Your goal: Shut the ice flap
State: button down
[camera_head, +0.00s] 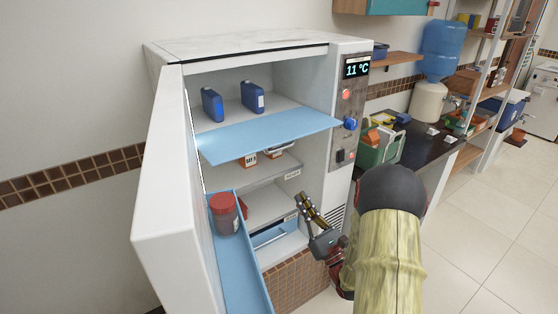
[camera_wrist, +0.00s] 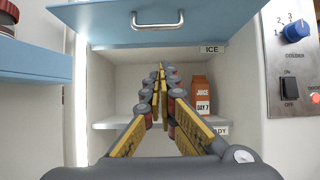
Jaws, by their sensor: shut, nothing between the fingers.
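The ice flap (camera_head: 268,138) is a light blue panel that juts out level from the upper compartment of the open white fridge, so it stands open. Its underside and grey handle (camera_wrist: 157,20) show at the top of the wrist view, above the ICE label (camera_wrist: 211,49). My gripper (camera_head: 307,202) is shut and empty. In the head view it is lower than the flap, at the right side of the fridge opening. In the wrist view its fingertips (camera_wrist: 161,68) point toward the shelf space under the flap. I see no contact with the flap.
Blue bottles (camera_head: 252,97) stand in the compartment behind the flap. The fridge door (camera_head: 170,180) is open at the left, with a red-lidded jar (camera_head: 223,213) in its blue rack. A juice carton (camera_wrist: 201,97) stands on the shelf below. The control panel (camera_head: 348,110) is at the right.

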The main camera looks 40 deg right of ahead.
jog(key=s+r+p+x, duration=0.1)
jog(key=r+p+x, duration=0.1)
jog(key=x, duration=1)
jog(key=shift+r+p, duration=0.4)
jog(key=shift+p, duration=0.5)
